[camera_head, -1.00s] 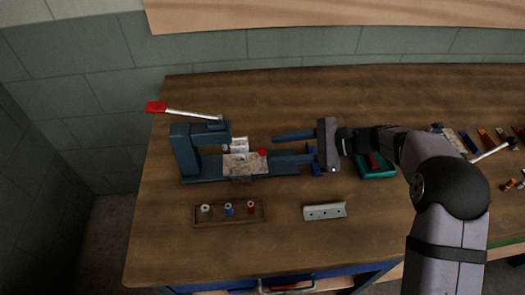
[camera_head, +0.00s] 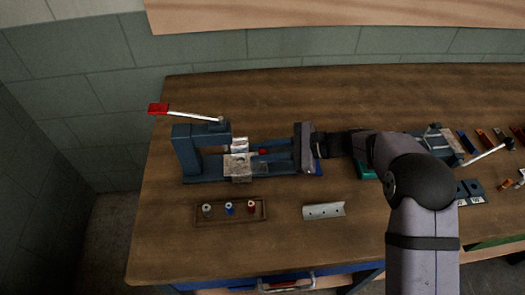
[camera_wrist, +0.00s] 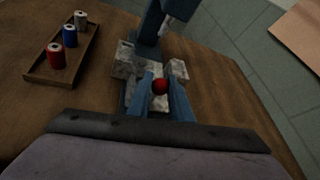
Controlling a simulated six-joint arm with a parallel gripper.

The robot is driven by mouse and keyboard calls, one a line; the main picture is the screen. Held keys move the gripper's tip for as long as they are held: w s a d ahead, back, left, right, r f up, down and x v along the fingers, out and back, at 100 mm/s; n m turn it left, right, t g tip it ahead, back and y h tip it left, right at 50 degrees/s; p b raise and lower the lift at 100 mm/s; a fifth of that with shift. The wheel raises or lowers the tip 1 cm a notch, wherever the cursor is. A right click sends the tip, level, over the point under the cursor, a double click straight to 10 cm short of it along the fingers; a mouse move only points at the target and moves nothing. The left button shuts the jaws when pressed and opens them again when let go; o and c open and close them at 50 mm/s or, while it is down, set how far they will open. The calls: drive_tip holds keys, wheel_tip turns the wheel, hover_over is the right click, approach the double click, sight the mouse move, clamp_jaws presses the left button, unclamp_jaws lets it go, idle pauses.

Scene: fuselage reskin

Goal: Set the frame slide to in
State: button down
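A blue press-like fixture (camera_head: 187,155) stands at the left of the table, with a grey speckled block (camera_head: 238,168) on its base. A small red knob (camera_head: 262,152) is at the block's right side; I take it to be the frame slide's knob. It also shows in the wrist view (camera_wrist: 160,86). My gripper (camera_head: 261,151) reaches in from the right, its two blue fingers pointing left. In the wrist view the fingers are apart, one on each side of the knob. Whether either touches it I cannot tell. The slide's rail is partly hidden by my fingers.
A wooden rack (camera_head: 230,211) with several small spools lies in front of the fixture. A pale drilled bracket (camera_head: 324,210) lies to its right. A red-handled lever (camera_head: 190,113) sticks out above the fixture. A green tray (camera_head: 368,169) is partly hidden behind my arm.

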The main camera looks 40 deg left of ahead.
sight(249, 163)
drive_tip(key=shift+s+a+b, duration=0.4)
drive_tip(key=shift+s+a, duration=1.05)
drive_tip(key=shift+s, duration=0.05)
drive_tip(key=c, duration=1.6)
unclamp_jaws()
drive_tip(key=shift+w+d, duration=0.1)
drive_tip(key=b+v, duration=0.1)
drive_tip(key=v, duration=0.5)
drive_tip(key=shift+w+d+r+b, duration=0.1)
drive_tip(key=shift+d+b, duration=0.1)
drive_tip(key=shift+b, duration=0.1)
drive_tip(key=shift+w+d+r, duration=0.1)
drive_tip(key=shift+d+r, duration=0.05)
drive_tip(key=shift+d, duration=0.1)
